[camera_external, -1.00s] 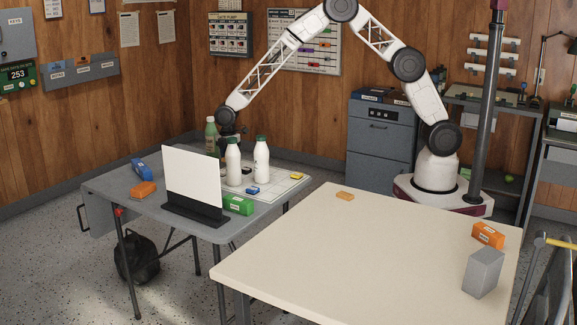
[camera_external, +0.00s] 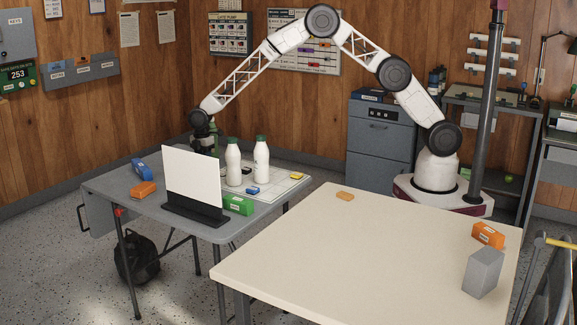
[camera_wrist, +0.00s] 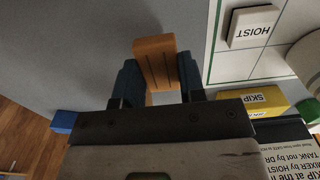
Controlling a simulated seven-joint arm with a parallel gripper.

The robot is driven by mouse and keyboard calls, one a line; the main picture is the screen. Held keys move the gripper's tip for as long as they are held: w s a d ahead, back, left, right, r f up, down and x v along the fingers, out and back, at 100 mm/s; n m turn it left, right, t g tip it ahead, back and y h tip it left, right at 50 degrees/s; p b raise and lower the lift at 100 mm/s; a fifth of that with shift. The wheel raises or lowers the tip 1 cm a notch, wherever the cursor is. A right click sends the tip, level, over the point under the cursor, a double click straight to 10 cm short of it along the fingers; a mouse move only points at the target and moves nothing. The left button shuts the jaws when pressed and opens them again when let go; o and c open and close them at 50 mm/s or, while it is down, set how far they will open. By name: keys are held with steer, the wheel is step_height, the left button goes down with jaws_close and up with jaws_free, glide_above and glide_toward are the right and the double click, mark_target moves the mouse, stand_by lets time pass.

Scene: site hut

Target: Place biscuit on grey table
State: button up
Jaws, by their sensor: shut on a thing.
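My gripper (camera_wrist: 160,78) is shut on an orange-brown block with dark lines across it, which looks like the biscuit (camera_wrist: 155,58). The wrist view shows it between the two dark fingers, over the grey table (camera_wrist: 60,50). In the external view the grey table (camera_external: 150,207) stands at left. There my wrist is above its far side, behind the white panel, and the fingertips and the biscuit are hidden. I cannot tell whether the biscuit touches the table.
A white panel (camera_external: 192,175), two white bottles (camera_external: 261,160), a green bottle (camera_external: 214,140) partly behind my arm, a green box (camera_external: 238,204), a blue box (camera_external: 141,169) and an orange box (camera_external: 143,189) stand on the grey table. The cream table (camera_external: 370,245) is mostly clear.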

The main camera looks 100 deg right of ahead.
steer(key=shift+w, duration=0.15)
steer(key=shift+f, duration=1.75)
steer(key=shift+f, duration=0.1)
steer(key=o, duration=0.9)
step_height(320, 180, up, 12)
steer(key=shift+r, duration=0.15)
